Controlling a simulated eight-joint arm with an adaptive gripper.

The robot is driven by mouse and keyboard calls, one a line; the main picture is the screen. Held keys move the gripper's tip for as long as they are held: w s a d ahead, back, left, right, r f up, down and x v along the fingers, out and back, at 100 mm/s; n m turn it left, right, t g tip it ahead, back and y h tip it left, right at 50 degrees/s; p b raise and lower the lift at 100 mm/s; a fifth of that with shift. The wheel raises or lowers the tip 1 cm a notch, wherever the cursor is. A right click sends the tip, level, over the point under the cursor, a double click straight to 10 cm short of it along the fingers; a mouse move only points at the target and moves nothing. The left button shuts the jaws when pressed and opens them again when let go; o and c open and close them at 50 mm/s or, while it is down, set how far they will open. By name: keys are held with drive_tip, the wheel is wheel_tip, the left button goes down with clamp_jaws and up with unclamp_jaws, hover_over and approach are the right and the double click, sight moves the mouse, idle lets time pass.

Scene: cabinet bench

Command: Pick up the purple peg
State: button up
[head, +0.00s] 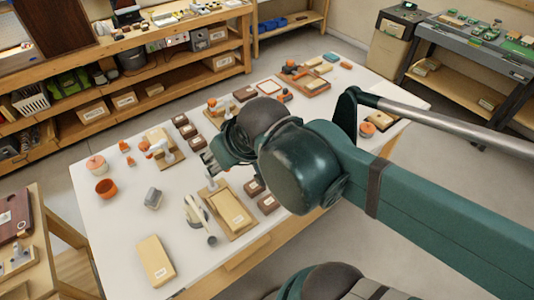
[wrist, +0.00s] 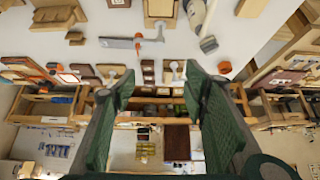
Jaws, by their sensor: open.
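I cannot make out a purple peg in either view; it may be hidden behind my arm or too small to tell. My gripper (head: 210,160) is over the middle of the white table (head: 120,225) in the head view, partly hidden by my own arm. In the wrist view my gripper (wrist: 158,82) shows two green fingers spread wide apart with nothing between them. Beyond the fingertips in that view are small dark brown blocks (wrist: 148,72) and a grey bar with an orange part (wrist: 118,43).
In the head view, a wooden tray (head: 244,230), a tan box (head: 156,262), a grey object (head: 153,198) and an orange cup (head: 106,188) stand on the table. An orange-topped item (head: 382,119) is at the right. The table's front left is fairly clear.

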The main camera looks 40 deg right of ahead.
drive_tip(key=shift+c, duration=0.6)
drive_tip(key=d+f+n+g+b, duration=0.1)
drive_tip(key=d+f+n+g, duration=0.1)
drive_tip(key=d+f+n, duration=0.4)
drive_tip(key=w+d+f+n+g+b, duration=0.1)
drive_tip(key=d+f+n+g+b, duration=0.1)
drive_tip(key=d+f+n, duration=0.4)
drive_tip(key=d+f+n+g+b, duration=0.2)
drive_tip(key=d+f+n, duration=0.4)
drive_tip(key=d+f, duration=0.7)
drive_tip(key=shift+w+d+f+g, duration=0.25)
drive_tip(key=shift+d+f+g, duration=0.05)
drive_tip(key=shift+d+g, duration=0.2)
drive_tip(key=shift+s+d+f+n, duration=0.1)
drive_tip(key=shift+s+f+n, duration=0.1)
drive_tip(key=shift+f+n, duration=0.15)
drive_tip(key=shift+f+b, duration=0.3)
drive_tip(key=shift+f, duration=0.95)
